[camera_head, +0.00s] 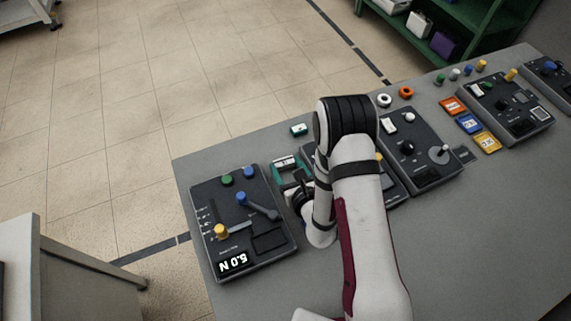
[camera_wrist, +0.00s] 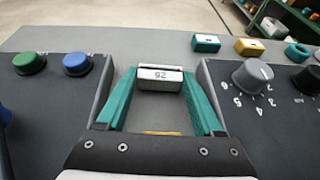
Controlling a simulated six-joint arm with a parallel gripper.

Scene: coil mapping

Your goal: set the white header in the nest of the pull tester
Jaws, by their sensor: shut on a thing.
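The white header (camera_wrist: 160,78), a small block with upside-down dark digits on its face, sits between the teal fingertips of my gripper (camera_wrist: 159,82) in the wrist view. My gripper is shut on it, over the bench between two consoles. In the head view my gripper (camera_head: 285,163) is right of the console with the 5.0 N display, which looks like the pull tester (camera_head: 205,255). This console has green and blue buttons, a blue-knobbed lever and a yellow knob. A dark rectangular recess (camera_head: 268,242) may be its nest. In the wrist view the console (camera_wrist: 45,95) is cut off at left.
A teal block (camera_head: 299,129) lies behind my gripper. A knob console (camera_wrist: 265,105) is close on the right, partly hidden by my arm in the head view. More consoles, rings and coloured blocks fill the bench's right. Bare bench (camera_head: 470,230) lies in front.

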